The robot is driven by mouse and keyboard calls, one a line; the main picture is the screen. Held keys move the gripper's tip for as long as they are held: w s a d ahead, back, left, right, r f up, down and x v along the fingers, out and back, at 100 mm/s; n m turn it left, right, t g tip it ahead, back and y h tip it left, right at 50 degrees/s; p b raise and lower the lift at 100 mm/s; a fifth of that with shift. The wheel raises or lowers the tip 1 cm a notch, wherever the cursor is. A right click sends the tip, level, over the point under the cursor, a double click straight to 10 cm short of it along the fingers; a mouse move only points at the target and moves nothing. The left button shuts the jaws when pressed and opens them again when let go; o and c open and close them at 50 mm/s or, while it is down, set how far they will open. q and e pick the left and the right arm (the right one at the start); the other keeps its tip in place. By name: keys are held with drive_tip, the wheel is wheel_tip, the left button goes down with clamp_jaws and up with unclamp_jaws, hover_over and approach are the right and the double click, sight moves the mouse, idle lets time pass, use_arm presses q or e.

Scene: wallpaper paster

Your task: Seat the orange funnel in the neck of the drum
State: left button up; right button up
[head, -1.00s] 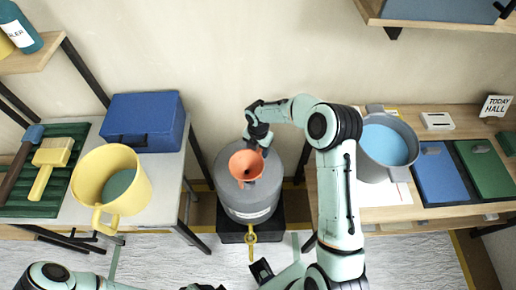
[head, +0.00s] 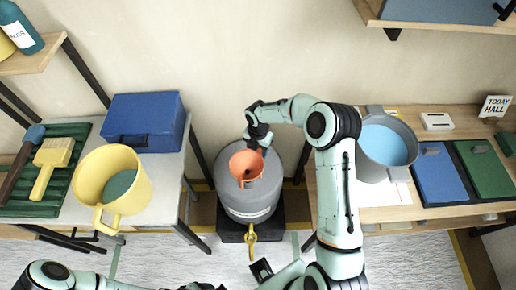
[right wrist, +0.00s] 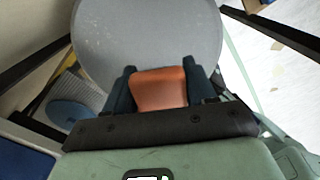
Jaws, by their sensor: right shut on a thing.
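The orange funnel (head: 246,167) sits at the top of the grey drum (head: 250,213), its wide mouth facing up toward the head camera. My right gripper (head: 260,146) is at the funnel's far side, shut on it. In the right wrist view, the orange funnel (right wrist: 158,88) shows between the two dark fingers, with the drum's grey top (right wrist: 150,35) beyond.
The drum stands on a dark base (head: 232,232) between two tables, with a brass tap (head: 251,238) at its front. A yellow jug (head: 112,184) and blue case (head: 144,121) are on the left table. A grey bucket (head: 385,148) is on the right table.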

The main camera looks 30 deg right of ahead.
idle(0.5)
drive_tip(key=shift+f+b, duration=0.85)
drive_tip(key=shift+f, duration=1.25)
drive_tip(key=o, duration=1.3)
drive_tip(key=shift+o, duration=0.2)
wheel_tip(320, 180, up, 13)
drive_tip(key=shift+r+p, duration=0.2)
drive_tip(key=shift+p, duration=0.25)
